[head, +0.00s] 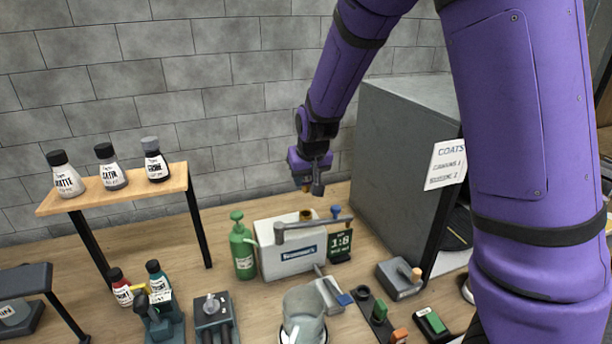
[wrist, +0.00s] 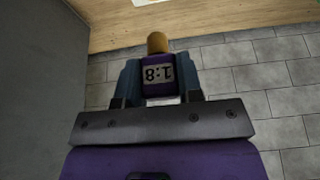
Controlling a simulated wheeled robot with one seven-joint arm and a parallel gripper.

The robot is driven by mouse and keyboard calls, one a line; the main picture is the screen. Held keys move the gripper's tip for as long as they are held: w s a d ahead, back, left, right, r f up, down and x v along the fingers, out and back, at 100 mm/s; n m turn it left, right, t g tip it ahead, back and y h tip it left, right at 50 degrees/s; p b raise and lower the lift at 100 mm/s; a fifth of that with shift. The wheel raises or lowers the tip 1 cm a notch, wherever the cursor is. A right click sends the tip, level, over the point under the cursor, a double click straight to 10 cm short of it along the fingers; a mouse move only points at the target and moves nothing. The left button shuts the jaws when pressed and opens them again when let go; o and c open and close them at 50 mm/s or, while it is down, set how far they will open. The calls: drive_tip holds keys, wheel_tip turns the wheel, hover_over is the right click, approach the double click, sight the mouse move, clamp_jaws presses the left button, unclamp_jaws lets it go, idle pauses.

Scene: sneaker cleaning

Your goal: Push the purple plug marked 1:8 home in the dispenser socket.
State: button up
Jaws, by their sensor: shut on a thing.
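My gripper (head: 312,186) is above the workbench, over the right part of the dispenser and apart from it. In the wrist view my gripper (wrist: 158,76) is shut on the purple plug (wrist: 158,90). The plug's white label reads 1:8 upside down, and its tan tip points away from the jaws. The plug is mostly hidden in the head view. The white dispenser (head: 280,262) stands on the bench with a grey bar along its upper front. A brown round fitting (head: 306,215) is on its top; I cannot tell if this is the socket.
A sign reading 1:8 (head: 340,244) stands right of the dispenser, a green bottle (head: 242,250) left. A large grey cabinet (head: 400,150) rises close on the right. A wooden shelf (head: 120,190) with bottles is at left. Several tools crowd the front.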

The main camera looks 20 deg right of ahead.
sight(307, 189)
drive_tip(key=shift+f, duration=2.8)
drive_tip(key=shift+f, duration=1.5)
drive_tip(key=o, duration=0.9)
drive_tip(key=shift+o, duration=0.2)
drive_tip(key=v, duration=0.9)
drive_tip(key=shift+a, duration=0.1)
drive_tip(key=shift+v, duration=0.9)
drive_tip(key=shift+r, duration=0.1)
